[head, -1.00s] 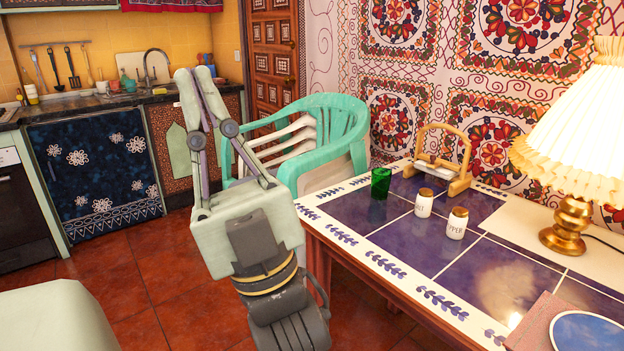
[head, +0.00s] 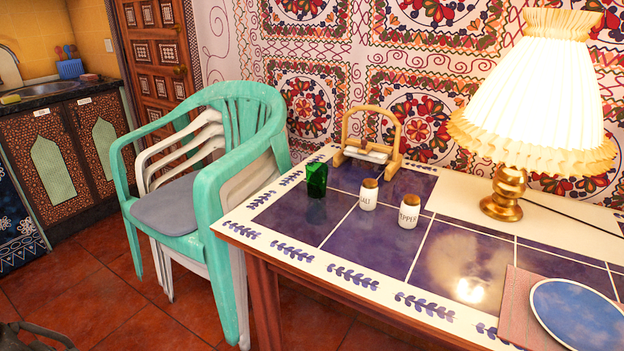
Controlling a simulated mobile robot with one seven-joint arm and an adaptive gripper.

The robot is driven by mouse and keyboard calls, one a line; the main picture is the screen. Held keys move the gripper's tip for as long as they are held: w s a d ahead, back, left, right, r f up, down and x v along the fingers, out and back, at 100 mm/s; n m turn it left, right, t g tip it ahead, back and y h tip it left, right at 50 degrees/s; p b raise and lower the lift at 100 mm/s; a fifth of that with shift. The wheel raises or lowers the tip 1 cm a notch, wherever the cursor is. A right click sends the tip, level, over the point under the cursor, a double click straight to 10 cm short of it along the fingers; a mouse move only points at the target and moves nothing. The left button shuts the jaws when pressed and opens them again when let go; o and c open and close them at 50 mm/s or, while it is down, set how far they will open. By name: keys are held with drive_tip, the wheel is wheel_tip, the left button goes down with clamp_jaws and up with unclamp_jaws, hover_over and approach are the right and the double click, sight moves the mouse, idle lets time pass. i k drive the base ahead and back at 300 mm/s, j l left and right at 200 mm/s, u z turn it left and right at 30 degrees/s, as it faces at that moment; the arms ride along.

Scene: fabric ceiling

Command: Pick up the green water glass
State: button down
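The green water glass (head: 316,180) stands upright on the blue-tiled table (head: 262,232), near its far left corner. It is dark green and seen whole, with nothing touching it.
A salt shaker (head: 368,195) and a pepper shaker (head: 409,211) stand right of the glass. A wooden napkin holder (head: 372,143) is behind. A lit lamp (head: 507,190) and a blue plate (head: 578,315) are further right. Stacked chairs (head: 192,228) stand against the table's left side.

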sight(317, 173)
drive_tip(key=i+j+u, duration=0.15)
drive_tip(key=i+j, duration=0.55)
drive_tip(key=j, duration=0.1)
